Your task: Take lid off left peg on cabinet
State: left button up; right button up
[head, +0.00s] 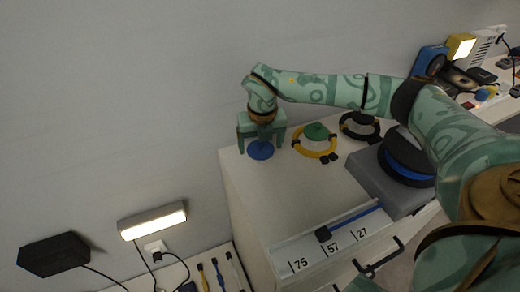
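The white cabinet (237,184) stands in the middle of the head view. A round blue lid (261,152) is at the left of its top, near the back edge; the left peg beneath it is hidden. My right gripper (261,146) points down over this lid. Its two fingers are apart, one on each side of the lid's upper part, and I see no clear contact. A green lid (317,131) sits to the right, inside a yellow ring (314,154). My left gripper is out of view.
A black ring (345,128) lies further right, partly behind my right arm. A grey box (372,178) with a dark round blue-banded object (405,165) stands at the right. A blue bar (355,216) lies along the numbered front panel. Free white surface lies in front of the lids.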

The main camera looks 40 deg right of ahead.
jog(key=c, duration=0.7)
jog(key=shift+r, duration=0.1)
